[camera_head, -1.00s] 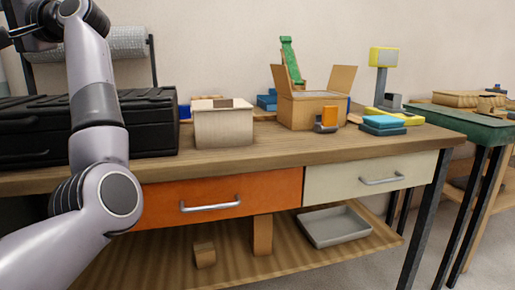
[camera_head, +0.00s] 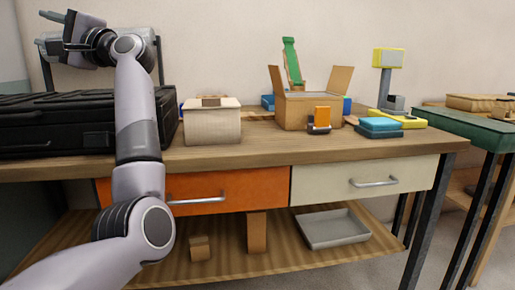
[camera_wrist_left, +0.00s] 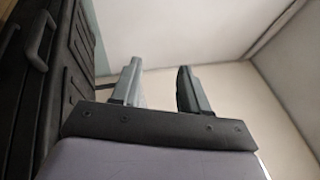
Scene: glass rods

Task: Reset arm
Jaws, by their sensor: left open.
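My left arm rises from the lower left in the head view, and its gripper (camera_head: 52,30) is held high above the black case, pointing left. In the left wrist view the two fingers of the left gripper (camera_wrist_left: 160,88) stand apart with nothing between them. Behind them are only bare wall and ceiling. My right gripper is in neither view.
A black case (camera_head: 60,125) lies on the workbench (camera_head: 330,150) beside my left arm; it also shows in the left wrist view (camera_wrist_left: 45,80).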

